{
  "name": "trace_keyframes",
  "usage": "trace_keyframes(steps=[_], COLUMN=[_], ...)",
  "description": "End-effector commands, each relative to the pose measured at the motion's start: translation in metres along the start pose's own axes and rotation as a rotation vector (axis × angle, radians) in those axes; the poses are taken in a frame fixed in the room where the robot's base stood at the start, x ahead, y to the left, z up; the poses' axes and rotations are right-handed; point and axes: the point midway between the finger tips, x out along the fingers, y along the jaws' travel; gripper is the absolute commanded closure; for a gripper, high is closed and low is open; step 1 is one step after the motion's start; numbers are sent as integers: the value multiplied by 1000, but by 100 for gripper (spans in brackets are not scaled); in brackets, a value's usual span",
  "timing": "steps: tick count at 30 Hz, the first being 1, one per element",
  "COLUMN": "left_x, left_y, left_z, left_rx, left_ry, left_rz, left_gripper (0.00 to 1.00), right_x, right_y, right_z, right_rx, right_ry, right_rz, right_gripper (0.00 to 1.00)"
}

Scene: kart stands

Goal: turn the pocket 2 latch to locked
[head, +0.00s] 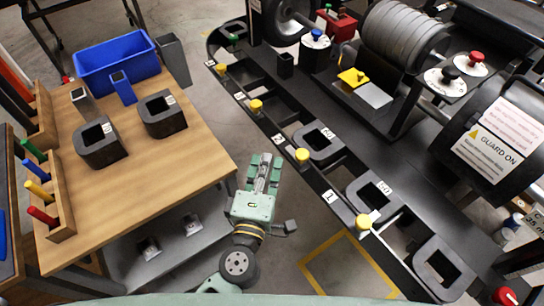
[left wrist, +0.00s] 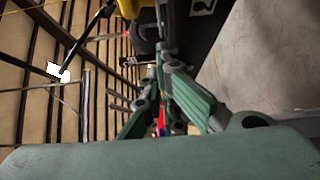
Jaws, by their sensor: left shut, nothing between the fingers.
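The pocket 2 latch (head: 302,155) is a yellow round knob on the black kart's near rail, close to the "2" label (head: 278,139). Its locked or unlocked position cannot be told. My left gripper (head: 266,158) is shut and empty, to the left of the latch and apart from it in the head view. In the left wrist view a yellow part (left wrist: 127,8) shows at the top edge, with a "2" label (left wrist: 203,5) to its right. My right gripper is not in view.
Other yellow knobs (head: 363,222) line the same rail. Black blocks marked 60 (head: 318,141) sit in several pockets. A wooden table (head: 205,150) with a blue bin (head: 117,62) and black blocks (head: 98,143) stands at left.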

Motion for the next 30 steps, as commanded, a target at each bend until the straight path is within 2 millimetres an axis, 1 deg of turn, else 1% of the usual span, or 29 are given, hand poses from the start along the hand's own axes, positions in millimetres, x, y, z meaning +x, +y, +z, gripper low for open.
trace_keyframes(steps=[1, 6, 18, 20, 24, 27, 30], left_x=[5, 12, 14, 16, 23, 28, 30], left_y=[0, 0, 1, 3, 5, 2, 0], left_z=[4, 12, 12, 12, 10, 10, 11], left_rx=[0, 1, 2, 6, 9, 7, 2], left_ry=[1, 2, -7, -31, -137, -210, -243], left_rz=[1, 1, 1, 3, 4, 4, 2], left_gripper=[100, 100, 100, 100, 100, 100, 100], right_x=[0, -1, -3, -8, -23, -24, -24], right_y=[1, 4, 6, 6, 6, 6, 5], right_z=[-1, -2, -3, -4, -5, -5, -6], right_rx=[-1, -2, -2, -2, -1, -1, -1], right_ry=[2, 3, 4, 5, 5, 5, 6], right_rz=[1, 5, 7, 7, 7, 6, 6], right_gripper=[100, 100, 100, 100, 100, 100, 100])
